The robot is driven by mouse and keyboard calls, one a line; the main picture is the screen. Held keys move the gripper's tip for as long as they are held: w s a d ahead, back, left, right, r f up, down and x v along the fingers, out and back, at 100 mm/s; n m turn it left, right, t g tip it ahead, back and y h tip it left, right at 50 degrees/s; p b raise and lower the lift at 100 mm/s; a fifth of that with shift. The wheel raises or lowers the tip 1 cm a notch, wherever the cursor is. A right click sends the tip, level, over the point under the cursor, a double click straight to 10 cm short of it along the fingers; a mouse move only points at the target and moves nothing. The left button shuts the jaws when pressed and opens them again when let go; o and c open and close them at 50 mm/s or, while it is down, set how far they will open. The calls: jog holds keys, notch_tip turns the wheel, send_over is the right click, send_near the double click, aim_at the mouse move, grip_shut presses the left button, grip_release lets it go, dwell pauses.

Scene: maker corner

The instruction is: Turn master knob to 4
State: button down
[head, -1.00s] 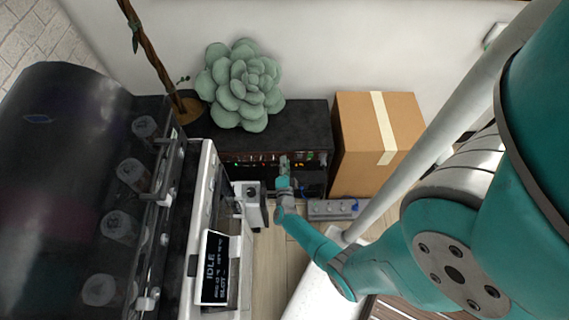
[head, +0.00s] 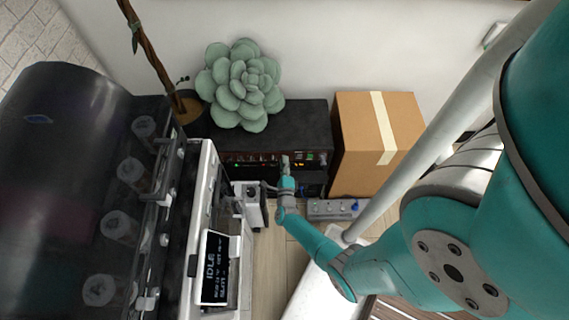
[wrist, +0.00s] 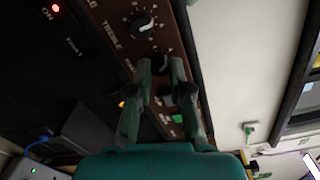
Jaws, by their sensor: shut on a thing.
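The amplifier (head: 290,118) is a dark box with a brown-red control panel below the large succulent in the head view. In the wrist view its panel (wrist: 122,50) runs diagonally and carries dark knobs with white scale marks. My gripper (wrist: 160,75) is shut on a dark knob (wrist: 160,62), with one finger on each side. The held knob's label and pointer are hidden, so its setting and name cannot be read. A knob with a white pointer (wrist: 143,26), near the word TREBLE, sits beyond the fingertips. In the head view my gripper (head: 285,165) is at the panel.
A cardboard box (head: 378,135) stands right of the amplifier. A power strip (head: 338,208) lies on the floor below it. A printer-like machine with an IDLE screen (head: 215,265) stands close on the left. A succulent (head: 240,85) sits on the amplifier.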

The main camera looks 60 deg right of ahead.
dwell(0.4)
jog(key=shift+s, duration=0.1)
jog(key=c, duration=1.3)
grip_release()
jog(key=shift+c, duration=0.2)
jog(key=shift+a, duration=0.1)
jog(key=v, duration=1.1)
jog(key=shift+s+a, duration=0.2)
jog(key=shift+a, duration=0.15)
